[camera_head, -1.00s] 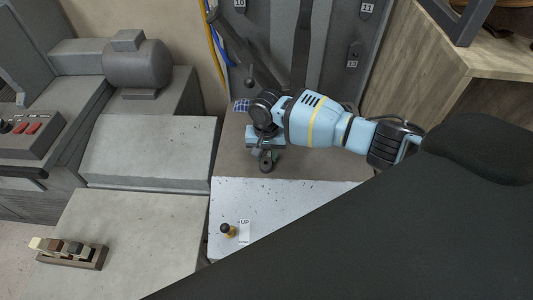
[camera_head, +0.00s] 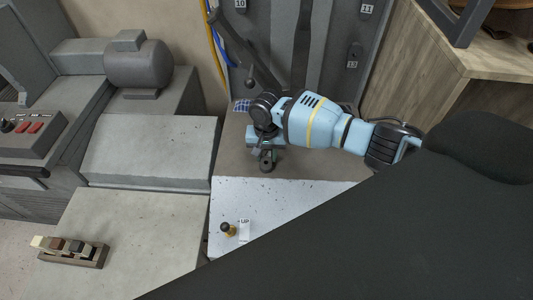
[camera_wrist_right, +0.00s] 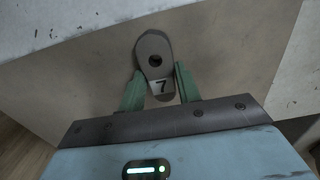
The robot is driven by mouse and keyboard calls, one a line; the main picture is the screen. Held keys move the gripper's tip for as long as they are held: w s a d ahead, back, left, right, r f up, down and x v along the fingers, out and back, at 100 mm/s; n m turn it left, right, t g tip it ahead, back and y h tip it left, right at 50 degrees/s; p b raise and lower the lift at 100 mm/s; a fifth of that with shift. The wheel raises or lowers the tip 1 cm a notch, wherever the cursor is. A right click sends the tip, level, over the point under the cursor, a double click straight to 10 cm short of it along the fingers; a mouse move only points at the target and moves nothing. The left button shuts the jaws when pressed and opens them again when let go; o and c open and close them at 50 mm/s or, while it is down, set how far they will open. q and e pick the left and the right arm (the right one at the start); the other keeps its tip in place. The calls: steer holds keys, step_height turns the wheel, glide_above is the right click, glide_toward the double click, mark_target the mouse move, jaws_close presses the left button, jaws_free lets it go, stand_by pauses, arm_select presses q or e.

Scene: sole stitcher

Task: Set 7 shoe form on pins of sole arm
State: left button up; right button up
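The number 7 shoe form (camera_wrist_right: 154,52) is a dark grey sole shape with a round hole and a pale "7" label in the right wrist view. In the head view the form (camera_head: 267,166) shows small, over the brown surface near its front edge. My right gripper (camera_wrist_right: 160,88) has one green finger on each side of the form's narrow labelled end and looks shut on it. In the head view the right gripper (camera_head: 267,155) points down at this spot. I cannot make out the sole arm's pins. My left gripper is out of view.
A white speckled plate (camera_head: 290,205) with a dark-topped knob (camera_head: 226,229) and an "UP" label lies in front. A dark lever (camera_head: 238,50) leans behind, near the grey panel. A wooden cabinet (camera_head: 425,60) stands at right.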

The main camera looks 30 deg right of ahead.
mark_target(266, 157)
steer(key=o, duration=0.6)
steer(key=shift+c, duration=0.2)
step_height(266, 157, up, 7)
steer(key=shift+f+p, duration=0.1)
steer(key=shift+p, duration=0.5)
steer(key=shift+r, duration=0.55)
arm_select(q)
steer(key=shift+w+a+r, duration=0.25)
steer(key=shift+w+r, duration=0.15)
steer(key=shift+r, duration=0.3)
